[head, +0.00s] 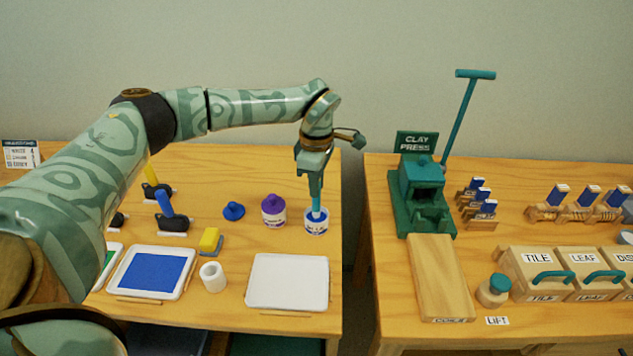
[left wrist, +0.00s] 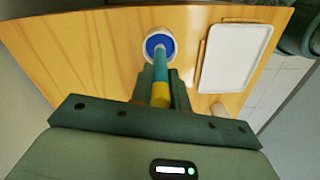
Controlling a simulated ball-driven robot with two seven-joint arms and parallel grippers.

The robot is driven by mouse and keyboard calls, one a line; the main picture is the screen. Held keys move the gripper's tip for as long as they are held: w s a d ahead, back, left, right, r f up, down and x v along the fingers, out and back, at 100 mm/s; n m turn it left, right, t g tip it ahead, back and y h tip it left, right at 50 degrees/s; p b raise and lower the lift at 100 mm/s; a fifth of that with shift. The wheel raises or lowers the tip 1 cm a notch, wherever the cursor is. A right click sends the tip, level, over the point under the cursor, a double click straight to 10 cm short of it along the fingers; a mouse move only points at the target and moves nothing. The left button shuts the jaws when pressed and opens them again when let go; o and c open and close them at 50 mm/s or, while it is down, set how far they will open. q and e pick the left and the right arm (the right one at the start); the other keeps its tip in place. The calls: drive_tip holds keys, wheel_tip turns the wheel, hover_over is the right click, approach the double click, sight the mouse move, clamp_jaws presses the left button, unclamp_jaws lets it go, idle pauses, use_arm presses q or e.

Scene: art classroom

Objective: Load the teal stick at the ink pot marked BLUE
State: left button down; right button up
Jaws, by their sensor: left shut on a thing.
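The teal stick (head: 316,205) is upright in my left gripper (head: 316,180), which is shut on it. Its lower end is inside the mouth of an open ink pot (head: 316,228) with blue ink. The pot's label is too small to read surely. In the left wrist view the stick (left wrist: 160,68) shows a yellow band between the fingers (left wrist: 160,88), and its far end meets the blue ink in the white-rimmed pot (left wrist: 150,41). How deep the tip sits is hidden. My right gripper is not in view.
Left of the pot stand a purple-lidded pot (head: 273,214) and a loose blue lid (head: 233,211). In front are a white tray (head: 288,283), a white roll (head: 212,277) and a blue tray (head: 191,253). A gap separates this table from the clay press (head: 424,186) table.

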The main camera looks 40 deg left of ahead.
use_arm(q)
drive_tip(key=shift+f, duration=0.5)
idle(0.3)
drive_tip(key=shift+s+f, duration=0.1)
idle(1.7)
wheel_tip(320, 180, up, 7)
drive_tip(key=p, duration=0.7)
drive_tip(key=shift+r, duration=0.2)
drive_tip(key=shift+f, duration=0.1)
idle(0.4)
